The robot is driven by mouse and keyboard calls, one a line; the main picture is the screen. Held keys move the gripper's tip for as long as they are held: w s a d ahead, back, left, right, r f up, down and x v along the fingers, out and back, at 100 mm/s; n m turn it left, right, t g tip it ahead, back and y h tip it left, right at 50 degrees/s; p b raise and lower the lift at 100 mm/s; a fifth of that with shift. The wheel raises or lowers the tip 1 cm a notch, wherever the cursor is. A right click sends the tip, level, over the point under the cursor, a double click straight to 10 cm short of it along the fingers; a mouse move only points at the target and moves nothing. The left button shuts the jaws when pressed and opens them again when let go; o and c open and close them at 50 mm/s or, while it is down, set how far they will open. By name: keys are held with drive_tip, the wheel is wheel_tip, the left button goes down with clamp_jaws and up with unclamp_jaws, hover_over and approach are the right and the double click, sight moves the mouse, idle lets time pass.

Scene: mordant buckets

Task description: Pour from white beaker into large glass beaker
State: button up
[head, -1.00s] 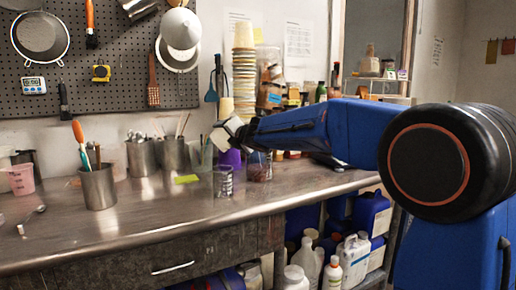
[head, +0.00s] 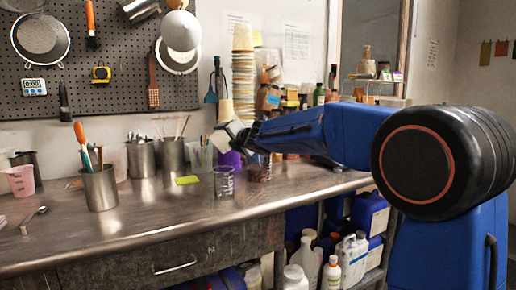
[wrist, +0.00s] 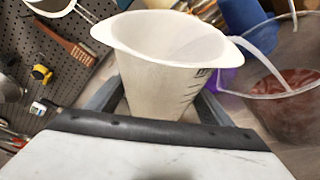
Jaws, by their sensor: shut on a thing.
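The white beaker (head: 226,136) is held up above the bench by my gripper (head: 243,135) and looks tilted in the head view. In the wrist view the white beaker (wrist: 160,65) fills the middle between the fingers of my gripper (wrist: 158,100); its inside looks pale and I cannot tell its contents. A clear glass beaker (head: 224,187) stands upright on the bench below it. A glass vessel with reddish-brown contents (head: 260,168) stands just to its right; a large glass vessel with such contents (wrist: 285,105) shows at the right of the wrist view.
A purple container (head: 231,159) stands behind the glassware. Metal pots (head: 100,190) with tools stand to the left. A yellow note (head: 187,180) and a spoon (head: 35,216) lie on the bench (head: 150,218), whose front middle is clear. A tall cup stack (head: 243,75) stands behind.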

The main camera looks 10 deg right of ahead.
drive_tip(key=shift+r+m+b, duration=0.3)
drive_tip(key=shift+b, duration=0.1)
idle(1.4)
